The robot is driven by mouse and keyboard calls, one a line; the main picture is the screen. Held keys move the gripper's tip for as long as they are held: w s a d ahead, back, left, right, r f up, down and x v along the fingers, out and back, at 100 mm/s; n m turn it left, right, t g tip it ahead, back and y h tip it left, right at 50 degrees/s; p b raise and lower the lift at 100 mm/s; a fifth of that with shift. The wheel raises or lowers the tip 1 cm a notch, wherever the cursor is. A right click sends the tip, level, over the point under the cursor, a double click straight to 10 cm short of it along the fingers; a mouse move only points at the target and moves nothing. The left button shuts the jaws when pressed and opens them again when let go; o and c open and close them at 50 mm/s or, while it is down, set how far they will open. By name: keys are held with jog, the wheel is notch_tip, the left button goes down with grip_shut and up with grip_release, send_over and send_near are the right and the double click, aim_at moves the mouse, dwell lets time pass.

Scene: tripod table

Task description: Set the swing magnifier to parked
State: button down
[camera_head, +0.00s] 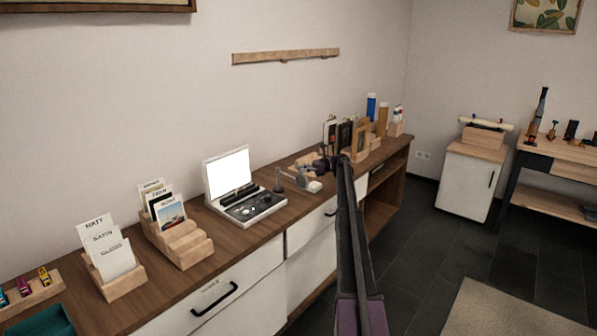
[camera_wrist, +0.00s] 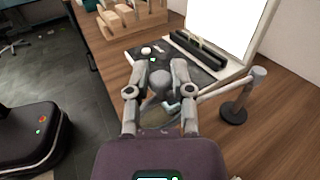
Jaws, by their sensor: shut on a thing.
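The swing magnifier stands on the wooden worktop, with a dark round base and upright post (camera_wrist: 236,107) and a grey side arm (camera_wrist: 222,84). In the head view, its arm (camera_head: 290,175) reaches right from the post. In the wrist view, the side arm runs left to the lens end, between and under my fingers. My gripper (camera_wrist: 162,88) is shut on the grey knob at that end. My fingers and palm partly hide the lens. In the head view, my gripper (camera_head: 325,164) is small and dark, close to the magnifier's right end.
A bright white panel (camera_head: 227,172) with a dark tray (camera_head: 253,206) stands left of the magnifier. Card holders (camera_head: 180,243) are further left; frames and bottles (camera_head: 371,107) stand at the far right end. The worktop between the card holders and tray is clear.

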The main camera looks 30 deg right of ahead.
jog(key=c, duration=0.6)
grip_release()
jog(key=shift+s+a, duration=0.1)
jog(key=shift+s, duration=0.1)
jog(key=shift+o, duration=0.5)
jog(key=shift+w+a, duration=0.1)
jog(key=shift+a, duration=0.05)
